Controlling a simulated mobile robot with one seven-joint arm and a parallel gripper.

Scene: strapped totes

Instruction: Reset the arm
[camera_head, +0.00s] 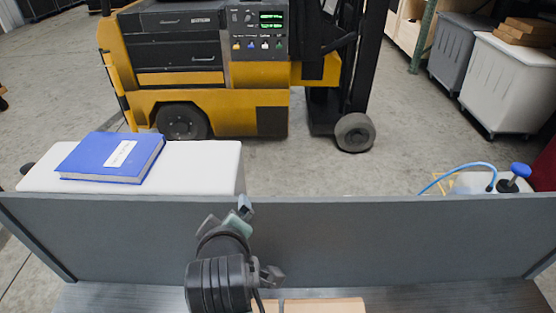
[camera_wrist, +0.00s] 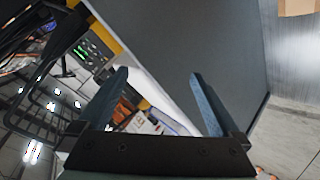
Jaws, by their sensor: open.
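My gripper (camera_wrist: 158,98) is open in the wrist view, with its two fingers spread apart and nothing between them. The grey panel shows beside the right finger there. In the head view my dark arm rises at the lower middle, in front of the grey upright panel (camera_head: 400,240). My gripper's end (camera_head: 240,208) shows near the panel's top edge, and its finger opening is hard to make out there. No strapped tote is clearly seen.
A blue book (camera_head: 108,158) lies on a white box (camera_head: 205,168) behind the panel at left. A container with a blue knob (camera_head: 520,169) stands at right. A yellow forklift (camera_head: 215,110) and grey bins (camera_head: 510,85) stand farther back. A cardboard piece (camera_head: 335,306) lies low.

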